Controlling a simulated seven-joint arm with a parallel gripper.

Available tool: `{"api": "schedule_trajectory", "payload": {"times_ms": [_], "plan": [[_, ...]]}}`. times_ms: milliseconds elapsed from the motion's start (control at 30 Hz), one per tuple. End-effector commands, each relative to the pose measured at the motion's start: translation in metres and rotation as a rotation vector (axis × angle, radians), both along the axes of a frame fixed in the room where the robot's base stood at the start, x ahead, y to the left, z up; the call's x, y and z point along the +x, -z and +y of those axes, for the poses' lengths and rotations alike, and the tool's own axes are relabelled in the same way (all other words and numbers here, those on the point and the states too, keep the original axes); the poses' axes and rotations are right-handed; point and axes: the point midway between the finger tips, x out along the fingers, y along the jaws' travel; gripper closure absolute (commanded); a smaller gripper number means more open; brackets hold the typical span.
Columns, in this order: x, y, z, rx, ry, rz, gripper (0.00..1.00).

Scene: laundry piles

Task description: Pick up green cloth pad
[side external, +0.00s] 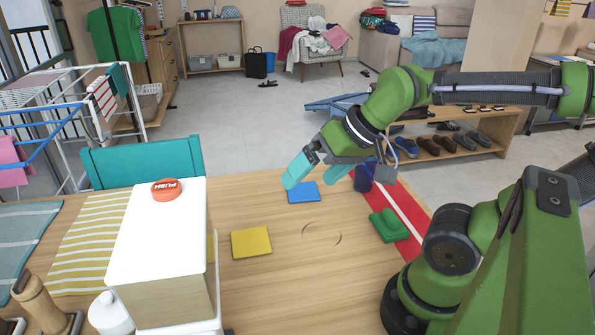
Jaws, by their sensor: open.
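A green cloth pad (389,226) lies on the wooden table, at the edge of the red runner and close to my arm's base. It looks thick, with a raised part on top. My gripper (316,175) has light-blue fingertips, which are apart with nothing between them. It is over the far part of the table, near the blue pad (303,193), up and left of the green pad in the picture. Its exact height above the table is hard to tell.
A yellow pad (251,243) lies left of centre. A dark blue cup (363,180) stands behind my gripper's right finger. A white-topped box (165,230) with an orange disc (165,189) stands at the left. A red runner (398,200) crosses the right side. The middle of the table is clear.

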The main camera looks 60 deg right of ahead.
Motion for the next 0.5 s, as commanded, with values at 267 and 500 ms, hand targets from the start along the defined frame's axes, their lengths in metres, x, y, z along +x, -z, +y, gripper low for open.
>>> {"api": "schedule_trajectory", "payload": {"times_ms": [267,500], "plan": [[0.000,0.031,-0.104,0.347,0.776,0.284,0.00],[-0.032,0.053,-0.172,0.634,1.633,0.433,0.00]]}}
